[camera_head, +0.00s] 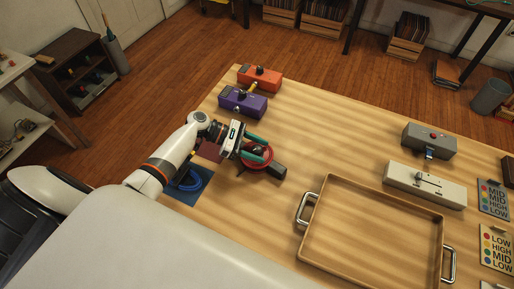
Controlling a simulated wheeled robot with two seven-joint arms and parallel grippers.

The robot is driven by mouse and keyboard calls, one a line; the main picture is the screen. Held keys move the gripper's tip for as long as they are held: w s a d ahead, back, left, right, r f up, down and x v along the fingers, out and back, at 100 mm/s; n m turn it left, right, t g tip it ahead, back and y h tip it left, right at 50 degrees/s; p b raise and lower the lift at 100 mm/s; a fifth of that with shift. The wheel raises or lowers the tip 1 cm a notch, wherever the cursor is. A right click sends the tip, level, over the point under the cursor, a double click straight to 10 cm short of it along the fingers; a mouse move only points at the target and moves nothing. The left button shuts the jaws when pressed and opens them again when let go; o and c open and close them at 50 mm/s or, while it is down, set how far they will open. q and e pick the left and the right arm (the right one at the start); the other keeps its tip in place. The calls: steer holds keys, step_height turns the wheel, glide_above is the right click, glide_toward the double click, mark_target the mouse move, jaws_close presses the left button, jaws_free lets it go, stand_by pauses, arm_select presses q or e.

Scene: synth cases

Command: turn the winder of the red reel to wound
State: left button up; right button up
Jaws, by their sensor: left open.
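The red reel (256,164) stands on the wooden table, left of the tray. A dark block (276,171) sits against its right side. My left gripper (258,148) is at the reel, with its green fingers open on either side of the dark middle part of the reel. Whether the fingers touch the winder cannot be told at this size. The winder itself is mostly hidden by the gripper, and its setting cannot be read. My right gripper is not in view.
An orange box (263,75) and a purple box (240,106) stand behind the gripper. A blue coil (189,181) lies on a dark blue mat under my left arm. A wooden tray (318,240) with metal handles is empty. Grey and white devices (424,186) stand at right.

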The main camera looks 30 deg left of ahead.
arm_select(q)
steer(key=b+v, duration=0.1)
steer(key=v, duration=1.1)
steer(key=shift+a, duration=0.15)
